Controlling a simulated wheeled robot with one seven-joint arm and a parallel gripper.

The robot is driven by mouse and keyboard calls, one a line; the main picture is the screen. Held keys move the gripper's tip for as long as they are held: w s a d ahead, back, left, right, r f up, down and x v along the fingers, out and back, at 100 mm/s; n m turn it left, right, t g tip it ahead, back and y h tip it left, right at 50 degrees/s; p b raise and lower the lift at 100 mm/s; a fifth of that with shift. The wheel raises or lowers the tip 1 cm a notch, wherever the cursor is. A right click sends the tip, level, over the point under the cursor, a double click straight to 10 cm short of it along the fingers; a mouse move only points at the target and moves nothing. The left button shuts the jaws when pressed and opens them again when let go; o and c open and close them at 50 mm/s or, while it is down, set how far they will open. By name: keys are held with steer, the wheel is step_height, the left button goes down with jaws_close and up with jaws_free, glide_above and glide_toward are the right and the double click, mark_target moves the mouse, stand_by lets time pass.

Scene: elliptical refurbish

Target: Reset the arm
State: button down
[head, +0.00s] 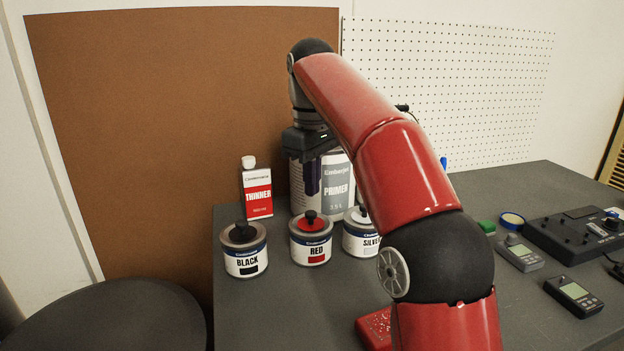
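My red arm (400,165) rises from the lower right, bends at the top and hangs its wrist down over the back of the table. My gripper (312,180) points down in front of the large primer can (338,184), above the red paint can (311,238). Its dark fingers are seen small and edge-on, so I cannot tell whether they are open or shut. I see nothing clearly held in them.
A thinner bottle (257,190), a black paint can (244,249) and a partly hidden silver can (357,232) stand near the gripper. Meters (573,296) and a dark device (575,234) lie at the right. A round dark surface (110,318) is at lower left.

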mark_target(312, 213)
steer(key=shift+f+b, duration=1.3)
steer(key=shift+f, duration=0.7)
step_height(312, 213, up, 3)
steer(key=p, duration=0.3)
steer(key=shift+f, duration=0.2)
steer(key=shift+r, duration=2.2)
